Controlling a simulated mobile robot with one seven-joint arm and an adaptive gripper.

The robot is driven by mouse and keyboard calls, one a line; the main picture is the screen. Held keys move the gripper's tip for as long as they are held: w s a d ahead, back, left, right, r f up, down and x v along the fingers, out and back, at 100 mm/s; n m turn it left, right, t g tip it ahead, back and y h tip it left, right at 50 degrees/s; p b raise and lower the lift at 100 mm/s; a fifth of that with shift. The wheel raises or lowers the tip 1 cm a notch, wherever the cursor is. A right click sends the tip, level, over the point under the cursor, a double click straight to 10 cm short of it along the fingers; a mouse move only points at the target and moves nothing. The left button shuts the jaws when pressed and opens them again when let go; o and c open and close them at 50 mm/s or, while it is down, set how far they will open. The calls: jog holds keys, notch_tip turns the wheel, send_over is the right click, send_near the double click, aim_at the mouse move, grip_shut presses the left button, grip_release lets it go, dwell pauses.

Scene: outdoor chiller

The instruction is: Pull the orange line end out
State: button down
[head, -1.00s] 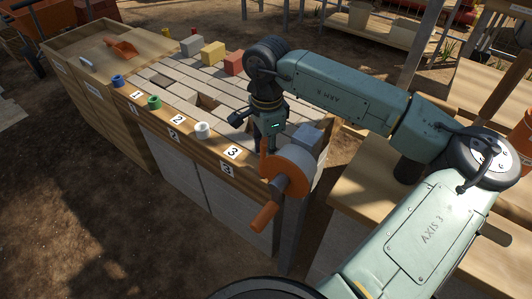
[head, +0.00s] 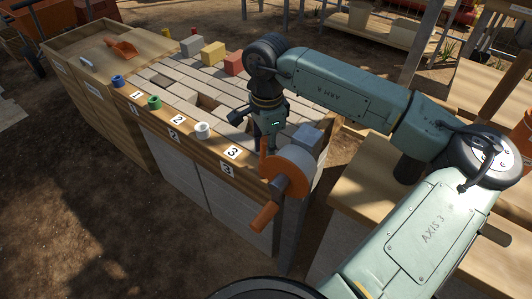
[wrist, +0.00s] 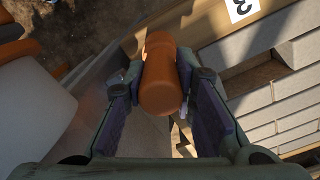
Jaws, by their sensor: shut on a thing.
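The orange line end (wrist: 161,80) is a rounded orange cylinder, seen between the two fingers in the wrist view. My gripper (wrist: 158,92) is shut on it, with a finger pressed to each side. In the head view my gripper (head: 270,143) points down at the front right corner of the bench, just behind the reel (head: 296,170). The reel has an orange side disc and an orange crank handle (head: 264,217). Only a sliver of the line end shows there (head: 263,164), beside the reel. I cannot make out any line behind it.
The paved bench top (head: 180,78) lies left of the gripper, with yellow (head: 213,54) and red (head: 234,63) blocks at its back.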

jog(key=shift+r, duration=0.35)
jog(key=shift+r+p, duration=1.35)
jog(key=shift+r, duration=1.25)
jog(key=c, duration=1.8)
grip_release()
jog(key=shift+c, duration=0.2)
grip_shut()
